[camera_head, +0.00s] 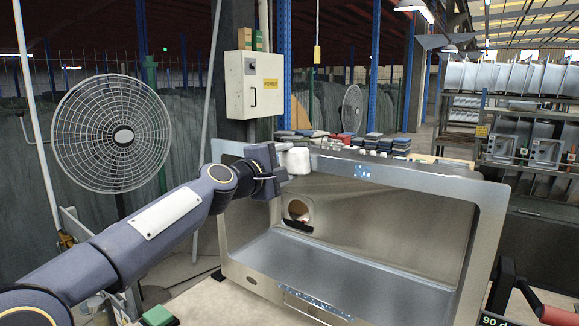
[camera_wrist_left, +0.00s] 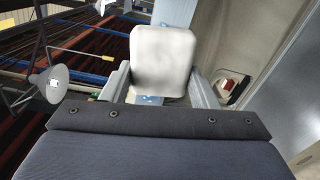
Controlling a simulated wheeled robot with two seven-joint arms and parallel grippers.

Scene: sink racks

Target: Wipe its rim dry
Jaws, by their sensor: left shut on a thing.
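A steel sink (camera_head: 488,215) stands on its side on a pale bench, its open basin facing me and its drain hole at the back left. A patch of bluish water drops (camera_head: 362,171) lies on its upper rim. More bluish spots show on the lower rim (camera_head: 318,303). My left gripper (camera_head: 277,168) is shut on a white wiping pad (camera_head: 296,161) at the upper rim, left of the drops. In the left wrist view the pad (camera_wrist_left: 163,60) sits between the two fingers. Whether the pad touches the rim is unclear. My right gripper is out of view.
Stacks of coloured pads (camera_head: 372,142) and small white blocks lie behind the upper rim. A green-topped block (camera_head: 158,316) is at the lower left. A dark tool with a red part (camera_head: 520,290) stands at the lower right. A large fan (camera_head: 112,133) stands behind my arm.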

